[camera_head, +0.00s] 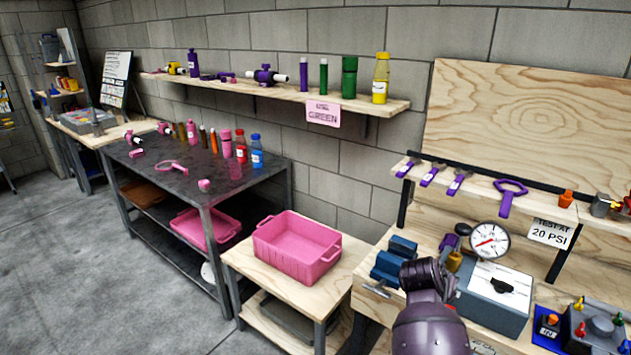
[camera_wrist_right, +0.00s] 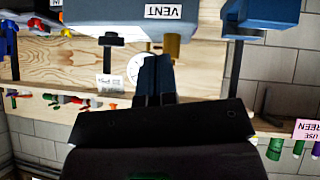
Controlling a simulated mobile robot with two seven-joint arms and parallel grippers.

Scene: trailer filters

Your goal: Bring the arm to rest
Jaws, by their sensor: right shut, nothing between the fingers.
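My right arm (camera_head: 430,310) rises from the bottom of the head view in front of the wooden test bench. Its fingers are hidden there behind the wrist. In the right wrist view, which is upside down, my right gripper (camera_wrist_right: 155,75) is shut with nothing held. Its fingers point toward the bench, between the grey box (camera_wrist_right: 120,12) labelled VENT and the blue vise (camera_wrist_right: 262,18). I cannot tell how far the fingers are from either. My left gripper is not in view.
The grey box with a gauge (camera_head: 490,240) stands right of my wrist, the blue vise (camera_head: 393,262) to its left. A pink bin (camera_head: 297,262) sits on a low wooden table. A shelf (camera_head: 300,92) holds bottles. Floor (camera_head: 80,280) at left is clear.

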